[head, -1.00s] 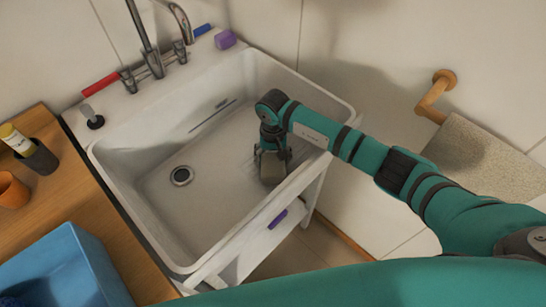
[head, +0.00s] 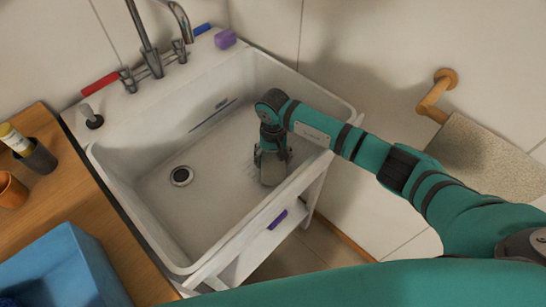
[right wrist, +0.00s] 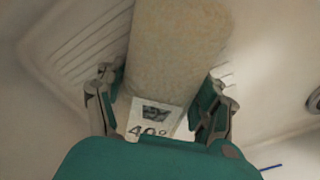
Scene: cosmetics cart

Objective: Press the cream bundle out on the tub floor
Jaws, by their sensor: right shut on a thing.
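The cream bundle (head: 272,173) is low inside the white tub (head: 145,190), near its right front side. In the right wrist view, the bundle (right wrist: 182,45) is a long, rough, cream-coloured block with a white label (right wrist: 155,118) reading 40° at its near end. My right gripper (head: 271,160) points down into the tub with the bundle between its fingers. The right wrist view shows a finger on each side of it (right wrist: 162,90). Whether the bundle touches the tub floor is hard to tell. My left gripper is out of view.
The drain (head: 181,176) lies left of the bundle, with bare floor between. The tub's front wall is close beside my gripper. Taps (head: 155,68) stand at the back, with a purple block (head: 225,39) on the ledge. A blue bin (head: 60,265) is at lower left.

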